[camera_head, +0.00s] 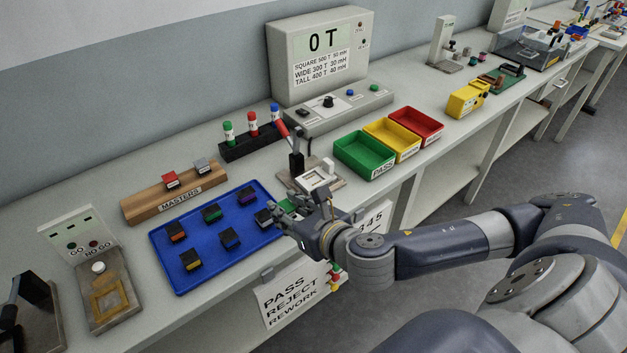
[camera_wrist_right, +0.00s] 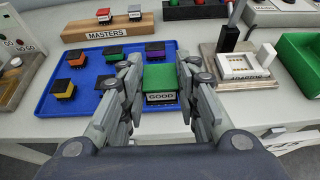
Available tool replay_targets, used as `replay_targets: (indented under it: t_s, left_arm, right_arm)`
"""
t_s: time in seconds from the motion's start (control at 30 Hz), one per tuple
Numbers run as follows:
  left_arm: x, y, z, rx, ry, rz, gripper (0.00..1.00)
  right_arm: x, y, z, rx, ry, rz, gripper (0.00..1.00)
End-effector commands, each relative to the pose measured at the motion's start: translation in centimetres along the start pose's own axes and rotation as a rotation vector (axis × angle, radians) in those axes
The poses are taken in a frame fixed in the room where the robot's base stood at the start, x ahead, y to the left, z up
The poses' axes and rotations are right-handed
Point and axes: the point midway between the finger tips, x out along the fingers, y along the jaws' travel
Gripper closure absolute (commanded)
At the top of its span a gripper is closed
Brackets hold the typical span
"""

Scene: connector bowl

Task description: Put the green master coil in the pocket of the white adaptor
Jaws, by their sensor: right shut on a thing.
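The green master coil (camera_wrist_right: 160,77), with a white label reading GOOD, is between the fingers of my right gripper (camera_wrist_right: 161,82) in the right wrist view. The gripper is shut on its sides. In the head view my right gripper (camera_head: 296,213) hides most of the coil; a bit of green shows at the blue tray's right end. The white adaptor (camera_head: 318,179) sits on a fixture base just beyond the gripper. Its square pocket faces up and looks empty in the right wrist view (camera_wrist_right: 246,65). My left gripper is not in view.
A blue tray (camera_head: 168,250) holds several coloured coils left of the gripper. A wooden MASTERS block (camera_head: 153,207) carries red and grey coils behind it. An upright lever (camera_head: 297,155) rises behind the adaptor. Green, yellow and red bins (camera_head: 363,163) stand to the right.

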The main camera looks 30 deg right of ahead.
Motion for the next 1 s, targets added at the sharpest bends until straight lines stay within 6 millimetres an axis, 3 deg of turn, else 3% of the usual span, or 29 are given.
replay_targets:
  t_s: [0.03, 0.2, 0.43, 1.0]
  left_arm:
    - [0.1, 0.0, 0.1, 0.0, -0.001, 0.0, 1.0]
    - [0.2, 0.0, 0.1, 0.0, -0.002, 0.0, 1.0]
    - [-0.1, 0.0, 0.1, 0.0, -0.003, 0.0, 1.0]
    - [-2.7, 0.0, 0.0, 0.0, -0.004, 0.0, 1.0]
  right_arm:
    - [0.1, -1.4, -0.6, -0.015, 0.002, 0.002, 0.95]
    - [0.0, -4.4, -1.7, -0.014, 0.0, 0.014, 0.95]
    - [0.5, -6.7, -1.8, -0.007, -0.004, 0.009, 0.95]
    - [10.2, -14.6, 1.1, -0.005, -0.005, 0.01, 0.95]
